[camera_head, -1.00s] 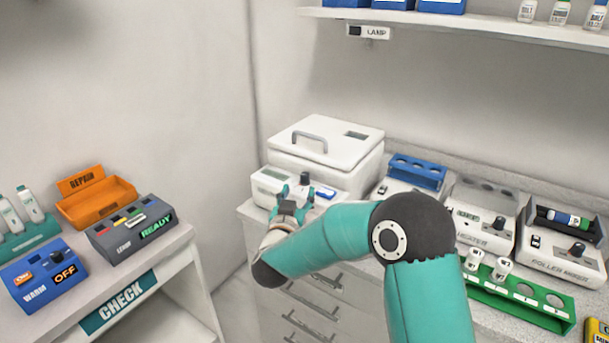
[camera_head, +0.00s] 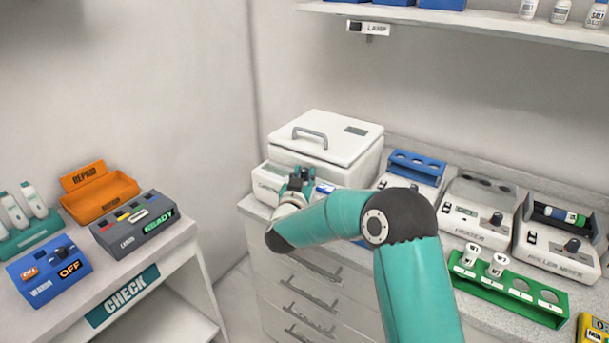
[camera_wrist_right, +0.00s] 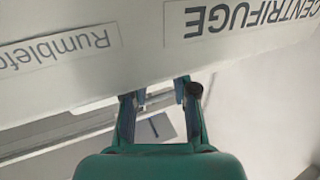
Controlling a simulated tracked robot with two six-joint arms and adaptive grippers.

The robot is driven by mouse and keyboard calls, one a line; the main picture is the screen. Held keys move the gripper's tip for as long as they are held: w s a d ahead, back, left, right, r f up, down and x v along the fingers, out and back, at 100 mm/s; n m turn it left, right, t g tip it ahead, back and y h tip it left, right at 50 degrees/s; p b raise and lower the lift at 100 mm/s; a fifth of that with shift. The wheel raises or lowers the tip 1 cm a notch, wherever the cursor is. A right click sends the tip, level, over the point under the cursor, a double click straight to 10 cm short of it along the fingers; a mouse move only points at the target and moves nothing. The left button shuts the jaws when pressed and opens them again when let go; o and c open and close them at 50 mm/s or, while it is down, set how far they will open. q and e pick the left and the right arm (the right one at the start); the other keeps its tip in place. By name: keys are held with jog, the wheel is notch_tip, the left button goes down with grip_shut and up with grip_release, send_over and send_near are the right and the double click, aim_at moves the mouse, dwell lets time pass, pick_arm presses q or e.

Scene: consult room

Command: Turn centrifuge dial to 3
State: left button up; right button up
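The centrifuge (camera_head: 335,137) is a white box with a grey lid handle, at the back left end of the counter. Its low front panel (camera_head: 268,181) is partly covered by my right gripper (camera_head: 299,178). The dial is hidden behind the gripper in the head view. In the right wrist view the teal fingers of my right gripper (camera_wrist_right: 160,100) are apart, close to the white centrifuge face (camera_wrist_right: 150,60), whose lettering appears upside down. A small dark round piece shows at one fingertip; I cannot tell whether it is the dial. My left gripper is not in view.
Right along the counter stand a blue-topped device (camera_head: 415,168), a heater (camera_head: 480,210), a roller mixer (camera_head: 560,240) and a green rack (camera_head: 508,290). At left, a side table holds an orange tray (camera_head: 100,192), a grey READY box (camera_head: 133,225) and a blue box (camera_head: 48,272).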

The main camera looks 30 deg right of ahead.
grip_shut()
jog(key=shift+d+f+n+t+y+b, duration=0.15)
jog(key=shift+n+t+y+b, duration=0.2)
jog(key=shift+b, duration=0.4)
jog(key=shift+s+n+t+y+b, duration=0.1)
jog(key=shift+n+t+y+b, duration=0.25)
jog(key=shift+y+b, duration=0.2)
jog(key=o, duration=0.7)
grip_release()
jog(key=v, duration=1.2)
